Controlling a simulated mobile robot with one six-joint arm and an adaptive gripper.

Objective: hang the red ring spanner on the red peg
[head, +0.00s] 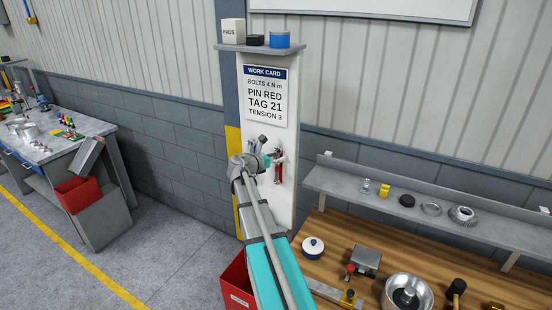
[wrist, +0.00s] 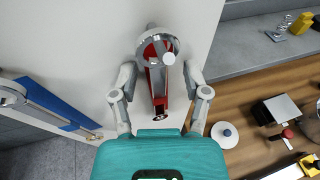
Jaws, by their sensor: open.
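The red ring spanner (wrist: 158,82) hangs against the pale board, its grey upper ring around a peg (wrist: 168,60) and its red handle pointing down in the wrist view. Red shows inside the ring, around the peg. In the head view the red spanner (head: 278,167) shows just right of my gripper (head: 264,161). In the wrist view my gripper (wrist: 160,88) is open, with one finger on each side of the handle and a gap visible on both sides. The spanner's lower end is close above my teal wrist.
A blue spanner (wrist: 52,105) hangs on the left of the board in the wrist view. A work card (head: 265,95) is above the pegs. A grey shelf (head: 400,207) and a wooden bench (head: 335,234) with a white lidded pot (head: 313,247) lie to the right.

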